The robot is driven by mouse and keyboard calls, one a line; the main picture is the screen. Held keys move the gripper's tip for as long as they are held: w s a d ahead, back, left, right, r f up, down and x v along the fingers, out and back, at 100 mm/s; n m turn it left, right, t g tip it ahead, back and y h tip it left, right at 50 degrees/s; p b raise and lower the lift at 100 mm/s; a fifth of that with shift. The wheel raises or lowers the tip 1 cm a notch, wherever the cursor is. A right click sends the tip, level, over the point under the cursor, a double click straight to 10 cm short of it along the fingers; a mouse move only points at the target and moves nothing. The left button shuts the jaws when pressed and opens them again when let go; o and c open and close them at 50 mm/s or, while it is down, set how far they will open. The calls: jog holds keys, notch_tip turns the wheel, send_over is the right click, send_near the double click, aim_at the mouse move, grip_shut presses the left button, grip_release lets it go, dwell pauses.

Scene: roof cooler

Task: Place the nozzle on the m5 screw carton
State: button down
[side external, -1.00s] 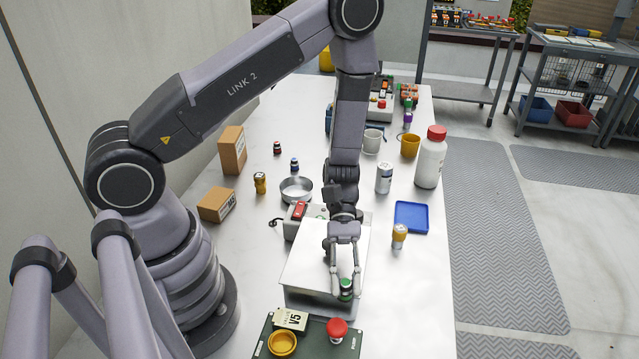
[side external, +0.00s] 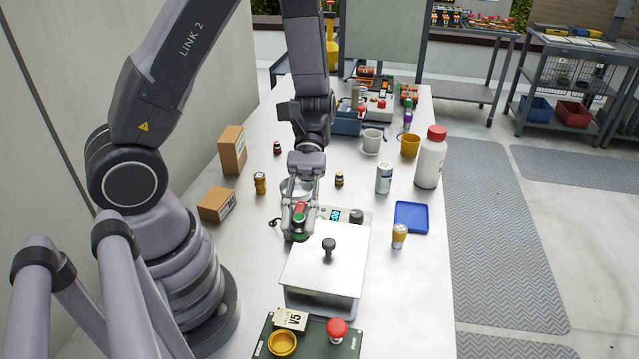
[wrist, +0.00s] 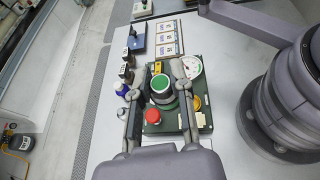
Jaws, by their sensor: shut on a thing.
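My gripper (side external: 299,226) is shut on a dark round piece with a green top, which I take to be the nozzle (wrist: 160,84). In the wrist view it sits between the two fingers. In the side view the fingers partly hide it, and it is held near the left rear of the metal box. Two brown cardboard cartons stand to the left: a taller one (side external: 232,150) at the back and a lower one (side external: 216,205) in front. Their labels are too small to read, so I cannot tell which is the m5 screw carton.
The metal box (side external: 318,272) with a black-knobbed lid is close in front of my gripper. A small amber can (side external: 260,183) and a round metal dish (side external: 287,189) stand near the cartons. A green panel (side external: 312,345) with a red button lies at the front.

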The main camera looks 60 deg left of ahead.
jog(key=s+a+m+g+y, duration=0.4)
jog(key=s+a+m, duration=0.1)
jog(key=a, duration=0.4)
jog(key=m+t+y, duration=0.5)
jog(key=m+y, duration=1.1)
jog(key=y, duration=0.2)
send_over(215, 198)
notch_tip(215, 198, down, 15)
jog(key=shift+r, duration=0.1)
jog(key=shift+w+f, duration=0.1)
jog(key=shift+f, duration=2)
jog(key=c, duration=1.5)
grip_release()
jog(key=shift+f, duration=0.15)
jog(key=o, duration=0.5)
